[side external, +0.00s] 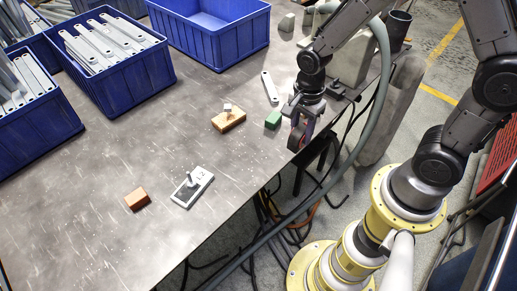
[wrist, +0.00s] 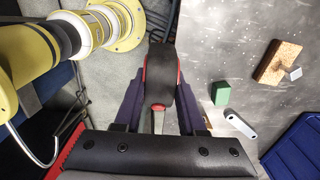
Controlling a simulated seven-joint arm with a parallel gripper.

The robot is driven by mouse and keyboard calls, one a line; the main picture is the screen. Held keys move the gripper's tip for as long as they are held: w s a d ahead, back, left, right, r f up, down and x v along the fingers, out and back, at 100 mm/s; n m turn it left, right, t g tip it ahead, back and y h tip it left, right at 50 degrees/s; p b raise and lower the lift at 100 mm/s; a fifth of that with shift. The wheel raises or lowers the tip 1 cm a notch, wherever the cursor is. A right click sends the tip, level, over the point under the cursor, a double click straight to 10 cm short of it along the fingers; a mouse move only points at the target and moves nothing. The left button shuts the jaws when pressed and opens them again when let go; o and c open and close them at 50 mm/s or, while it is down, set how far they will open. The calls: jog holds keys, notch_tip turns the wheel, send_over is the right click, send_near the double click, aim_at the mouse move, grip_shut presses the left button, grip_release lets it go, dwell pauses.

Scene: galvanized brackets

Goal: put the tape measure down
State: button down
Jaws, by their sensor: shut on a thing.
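The tape measure (wrist: 160,75), black with red edges, is between the two fingers of my gripper (wrist: 159,100) in the wrist view. The fingers are shut on its sides. In the side view my gripper (side external: 303,112) points down at the right edge of the table, and the tape measure (side external: 297,137) shows below it, partly hidden by the fingers. In the wrist view it overlaps the line between floor and tabletop. I cannot tell how high it is above the table's level.
A green block (side external: 273,119) and a bare bracket (side external: 270,87) lie close to my gripper. A wooden block with a small grey piece (side external: 229,120), a grey plate (side external: 192,187) and a brown block (side external: 136,199) lie farther left. Blue bins (side external: 215,40) stand behind. The table's front middle has free room.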

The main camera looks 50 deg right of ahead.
jog(key=w+f, duration=0.3)
jog(key=w, duration=0.1)
jog(key=w+f, duration=0.3)
jog(key=w, duration=0.2)
jog(key=w+f, duration=0.3)
jog(key=w, duration=0.1)
jog(key=shift+w+a, duration=0.15)
jog(key=shift+a, duration=0.25)
jog(key=shift+w+f, duration=0.2)
jog(key=shift+f, duration=0.7)
jog(key=shift+w+f, duration=0.15)
jog(key=shift+f, duration=0.75)
jog(key=shift+f, duration=0.2)
jog(key=shift+c, duration=2.4)
grip_release()
notch_tip(320, 180, up, 14)
jog(key=shift+w, duration=0.3)
